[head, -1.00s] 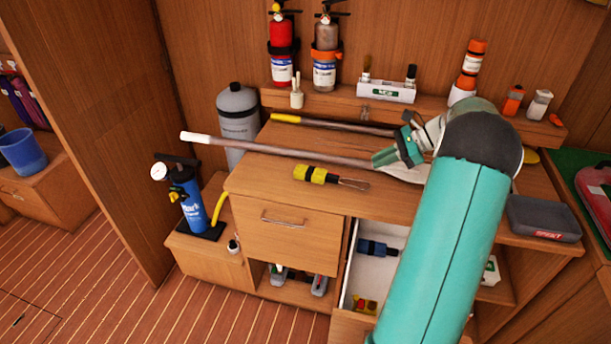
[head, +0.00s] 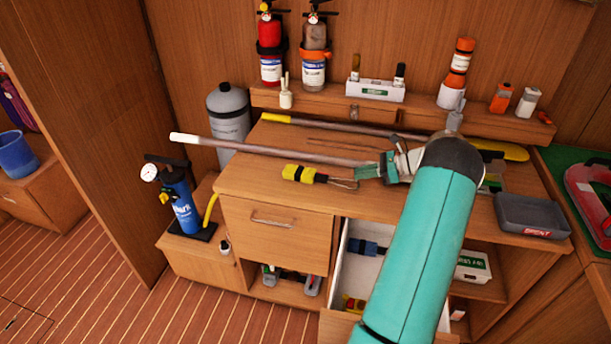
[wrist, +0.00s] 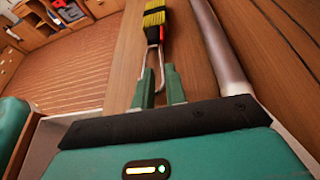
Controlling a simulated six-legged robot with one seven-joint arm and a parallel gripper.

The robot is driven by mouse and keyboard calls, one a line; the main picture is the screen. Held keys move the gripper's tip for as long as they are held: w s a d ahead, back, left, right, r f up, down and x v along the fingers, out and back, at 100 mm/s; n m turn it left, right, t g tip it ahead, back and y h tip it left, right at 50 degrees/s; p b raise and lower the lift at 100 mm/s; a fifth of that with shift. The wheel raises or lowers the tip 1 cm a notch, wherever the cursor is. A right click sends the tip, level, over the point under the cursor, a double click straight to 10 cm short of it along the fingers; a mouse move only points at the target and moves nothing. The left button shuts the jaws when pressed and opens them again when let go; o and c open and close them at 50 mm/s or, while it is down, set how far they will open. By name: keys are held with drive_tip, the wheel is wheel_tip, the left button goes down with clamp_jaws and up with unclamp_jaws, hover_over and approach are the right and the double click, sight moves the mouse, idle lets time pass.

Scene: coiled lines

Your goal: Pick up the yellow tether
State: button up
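The yellow tether (head: 299,173) lies on the wooden counter top, a yellow bundle with a dark band and a metal loop at its right end. My gripper (head: 362,172) is low over the counter, just right of that loop. In the wrist view the yellow bundle (wrist: 153,18) is at the top, with its loop reaching down to my gripper's fingertips (wrist: 158,72). The fingers stand apart with a gap between them. I cannot tell whether they touch the loop.
A long pole (head: 275,150) lies just behind the tether and beside my gripper. Another pole (head: 330,124) lies farther back. A grey bin (head: 533,213) sits at right.

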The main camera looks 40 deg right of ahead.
sight(322, 178)
drive_tip(key=x, duration=0.6)
drive_tip(key=shift+w+a+f, duration=0.2)
drive_tip(key=shift+w+f, duration=0.05)
drive_tip(key=shift+c, duration=0.3)
clamp_jaws()
drive_tip(key=shift+r, duration=0.15)
